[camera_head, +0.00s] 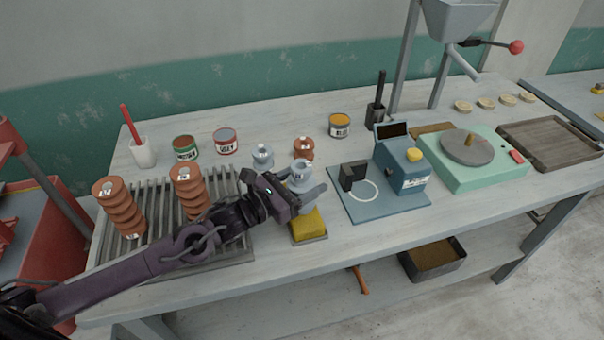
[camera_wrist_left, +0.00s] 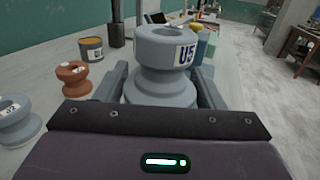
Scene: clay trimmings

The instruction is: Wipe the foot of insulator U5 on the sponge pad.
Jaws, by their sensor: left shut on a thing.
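Insulator U5 (camera_head: 300,180) is a grey-blue ribbed piece, held upright in my left gripper (camera_head: 304,194). In the left wrist view its U5 label faces the camera on the upper rim of insulator U5 (camera_wrist_left: 163,47), with a finger on each side. The sponge pad (camera_head: 308,224) is a yellow block in a shallow grey tray at the table's front, just below the gripper. The foot of U5 is partly hidden by the gripper; I cannot tell whether it touches the sponge. My right gripper is not in view.
Another grey insulator (camera_head: 262,156) and a small brown one (camera_head: 304,148) stand close behind. A slatted rack (camera_head: 152,196) with tall brown insulators (camera_head: 187,190) is on the left. A blue device (camera_head: 403,170) stands to the right. Tins (camera_head: 225,142) line the back.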

